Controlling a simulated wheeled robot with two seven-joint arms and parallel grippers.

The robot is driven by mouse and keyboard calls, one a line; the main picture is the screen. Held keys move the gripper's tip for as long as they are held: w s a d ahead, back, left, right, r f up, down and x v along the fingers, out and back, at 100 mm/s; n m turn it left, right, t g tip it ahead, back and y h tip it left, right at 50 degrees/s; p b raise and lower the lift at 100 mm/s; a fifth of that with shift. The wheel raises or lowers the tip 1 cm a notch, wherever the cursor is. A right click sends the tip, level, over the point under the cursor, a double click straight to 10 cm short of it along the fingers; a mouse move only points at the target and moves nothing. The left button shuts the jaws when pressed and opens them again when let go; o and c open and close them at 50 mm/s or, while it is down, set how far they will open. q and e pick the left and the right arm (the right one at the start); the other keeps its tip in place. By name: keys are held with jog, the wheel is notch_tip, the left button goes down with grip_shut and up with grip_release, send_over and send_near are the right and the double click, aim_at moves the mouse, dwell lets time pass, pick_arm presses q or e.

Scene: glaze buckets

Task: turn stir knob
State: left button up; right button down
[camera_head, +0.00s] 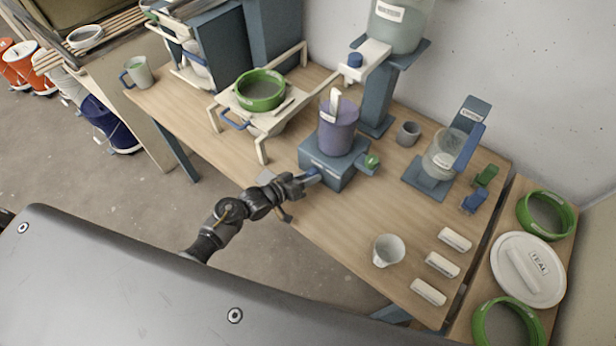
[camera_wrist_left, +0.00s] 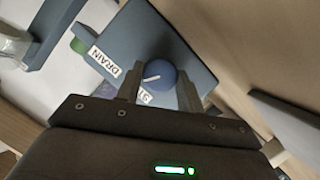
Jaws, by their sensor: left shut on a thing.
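The stir knob is a round blue knob (camera_wrist_left: 161,72) with a white pointer line, on the front of a blue-grey stand (camera_head: 338,168). In the left wrist view it sits between the two fingers of my left gripper (camera_wrist_left: 160,92), which is shut on it. In the head view my left gripper (camera_head: 304,180) reaches the stand's front, and little of the knob (camera_head: 314,173) shows. A partly hidden label starting "ST" and a "DRAIN" label (camera_wrist_left: 103,61) are on the panel. A purple bucket (camera_head: 338,130) stands on the stand. My right gripper is not in view.
A green drain valve (camera_head: 372,161) sticks out at the stand's right. A green-rimmed sieve (camera_head: 260,90) rests on a frame to the left. A white cup (camera_head: 388,250) and several white labelled blocks (camera_head: 442,264) lie to the right. The table's front left is clear.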

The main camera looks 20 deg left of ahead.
pick_arm(q)
jog(key=shift+n+h, duration=0.5)
jog(key=shift+n, duration=0.5)
jog(key=o, duration=1)
jog(key=v, duration=0.4)
jog(key=b+v, duration=0.1)
jog(key=v, duration=0.4)
jog(key=shift+s+a+f, duration=0.15)
jog(key=shift+s+a, duration=0.05)
jog(key=shift+s+a+r+b, duration=0.25)
jog(key=shift+s+a+b, duration=0.1)
jog(key=shift+s, duration=0.15)
